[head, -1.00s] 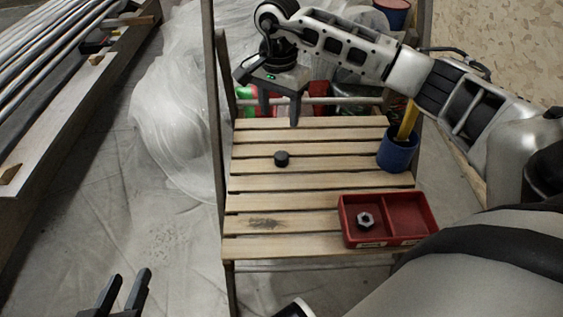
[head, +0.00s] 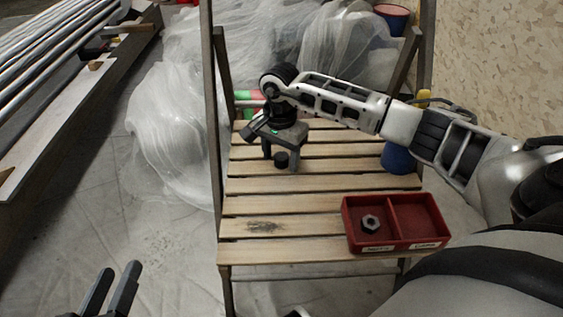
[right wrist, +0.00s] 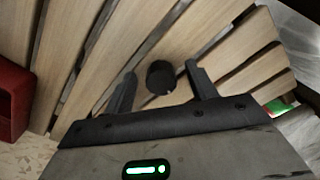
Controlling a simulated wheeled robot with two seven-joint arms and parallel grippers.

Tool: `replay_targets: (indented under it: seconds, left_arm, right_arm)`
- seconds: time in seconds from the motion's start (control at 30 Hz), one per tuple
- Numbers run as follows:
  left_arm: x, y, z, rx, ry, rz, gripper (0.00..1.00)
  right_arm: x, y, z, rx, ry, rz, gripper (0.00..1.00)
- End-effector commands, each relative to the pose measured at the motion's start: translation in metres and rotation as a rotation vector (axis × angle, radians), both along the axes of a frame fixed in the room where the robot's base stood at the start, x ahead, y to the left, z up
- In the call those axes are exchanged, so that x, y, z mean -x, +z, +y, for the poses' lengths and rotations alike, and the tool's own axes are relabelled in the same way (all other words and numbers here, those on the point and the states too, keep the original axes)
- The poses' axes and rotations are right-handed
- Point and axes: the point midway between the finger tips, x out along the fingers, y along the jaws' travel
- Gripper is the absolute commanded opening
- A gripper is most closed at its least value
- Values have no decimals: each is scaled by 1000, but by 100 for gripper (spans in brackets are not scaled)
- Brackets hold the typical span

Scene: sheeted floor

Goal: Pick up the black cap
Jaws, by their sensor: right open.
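The black cap (head: 281,159) is a small dark cylinder on the slatted wooden surface. It also shows in the right wrist view (right wrist: 161,77), lying between the fingertips and a little beyond them. My right gripper (head: 281,163) is open around or just above the cap; I cannot tell whether a finger touches it. In the right wrist view the two fingers (right wrist: 160,82) stand apart with a gap on each side of the cap. My left gripper (head: 118,283) is at the lower left, off the wooden surface, with its two fingers apart and nothing between them.
A red two-compartment tray (head: 397,248) stands at the front right, with a metal nut (head: 370,224) in its left compartment. A blue cup (head: 397,158) is partly hidden behind my right arm. The slats left of the tray are clear. Wooden uprights (head: 212,130) frame the surface.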

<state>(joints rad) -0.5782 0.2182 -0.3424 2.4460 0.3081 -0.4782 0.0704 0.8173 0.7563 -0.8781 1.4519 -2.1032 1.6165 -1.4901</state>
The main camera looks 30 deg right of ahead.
Motion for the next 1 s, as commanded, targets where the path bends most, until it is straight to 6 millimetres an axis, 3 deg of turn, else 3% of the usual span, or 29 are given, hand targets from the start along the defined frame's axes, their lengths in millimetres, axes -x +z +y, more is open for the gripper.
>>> replay_targets:
  seconds: [0.17,0.37,0.77,1.0]
  left_arm:
    - [-1,6,-1,13,5,-10,36]
    - [-1,6,-1,13,6,-9,36]
    - [-1,5,-1,3,4,-8,36]
    - [-2,8,2,-48,4,-11,36]
  right_arm:
    - [0,0,0,0,0,-1,57]
    - [0,0,0,0,0,-1,9]
    - [-1,6,0,-1,0,-3,9]
    - [0,39,0,0,0,-4,9]
